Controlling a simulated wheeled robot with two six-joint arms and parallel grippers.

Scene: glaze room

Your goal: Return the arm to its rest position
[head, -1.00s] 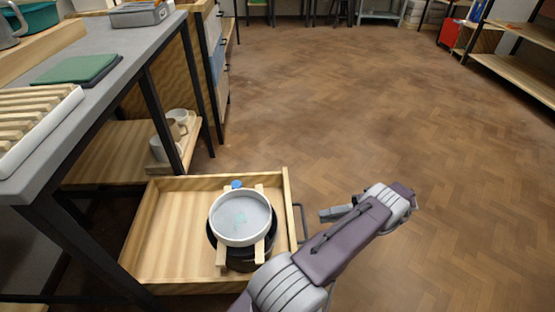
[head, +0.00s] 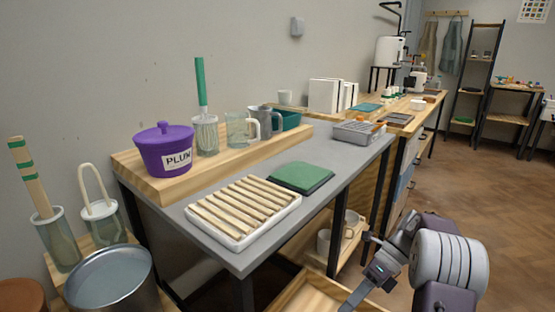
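One of my arms shows in the head view, coming in at the lower right; it is my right arm. Its gripper (head: 358,291) hangs beside the near right end of the grey table, above the wooden drawer (head: 312,297). One grey finger points down and left; the other finger is not clear, so the opening cannot be told. I see nothing held in it. The inside of the drawer is mostly out of the picture. My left arm and gripper are not in view.
The grey table (head: 232,258) carries a slatted rack (head: 240,240) and a green pad (head: 301,176). A raised shelf (head: 213,169) holds a purple PLUM pot (head: 164,150) and glass jars. Cups stand on the low shelf. Open floor (head: 425,195) lies to the right.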

